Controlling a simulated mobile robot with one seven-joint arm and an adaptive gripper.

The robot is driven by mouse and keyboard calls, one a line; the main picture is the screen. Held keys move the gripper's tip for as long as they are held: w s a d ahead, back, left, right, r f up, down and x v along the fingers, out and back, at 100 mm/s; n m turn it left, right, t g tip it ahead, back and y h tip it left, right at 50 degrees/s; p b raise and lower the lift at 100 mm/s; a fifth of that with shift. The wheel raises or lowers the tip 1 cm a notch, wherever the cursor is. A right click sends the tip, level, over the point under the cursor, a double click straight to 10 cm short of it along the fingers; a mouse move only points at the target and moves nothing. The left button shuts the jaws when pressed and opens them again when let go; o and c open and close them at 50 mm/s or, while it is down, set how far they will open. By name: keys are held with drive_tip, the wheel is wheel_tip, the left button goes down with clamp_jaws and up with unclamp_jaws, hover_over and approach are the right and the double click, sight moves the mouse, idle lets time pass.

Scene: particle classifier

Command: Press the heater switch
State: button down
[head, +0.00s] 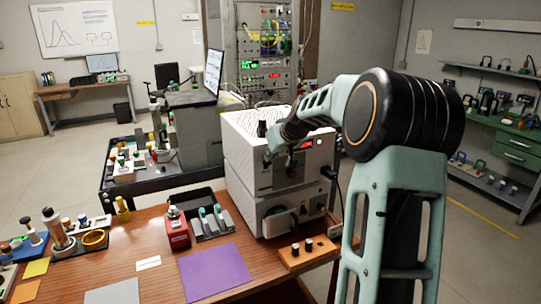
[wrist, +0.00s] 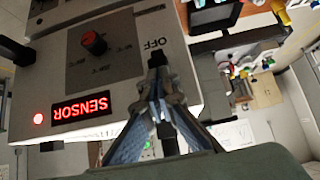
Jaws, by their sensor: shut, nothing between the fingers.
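A white boxy instrument (head: 240,155) stands on the wooden table, with its grey front panel facing my arm. The wrist view shows this panel (wrist: 125,60) upside down, with a red-marked dial knob (wrist: 93,43), a lit red SENSOR display (wrist: 82,108) and an OFF label (wrist: 153,43). My gripper (head: 291,170) is in front of the panel. In the wrist view its closed fingertips (wrist: 157,60) are right beside the OFF label and hide the panel there. The heater switch is not clearly visible; I cannot tell whether the fingertips touch it.
A purple mat (head: 215,272), a red device (head: 176,230) and an orange block with black knobs (head: 308,252) lie on the table (head: 165,280). Another bench with equipment (head: 190,135) stands behind. Shelves (head: 500,150) line the right wall.

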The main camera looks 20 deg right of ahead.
drive_tip(key=shift+f+b, duration=1.5)
drive_tip(key=shift+b, duration=0.05)
drive_tip(key=shift+r, duration=0.15)
wheel_tip(320, 180, up, 4)
drive_tip(key=p, duration=0.3)
hover_over(269, 166)
drive_tip(key=s, duration=0.1)
drive_tip(key=b+v, duration=0.2)
drive_tip(key=v, duration=0.8)
drive_tip(key=shift+s, duration=0.15)
drive_tip(key=shift+a, duration=0.2)
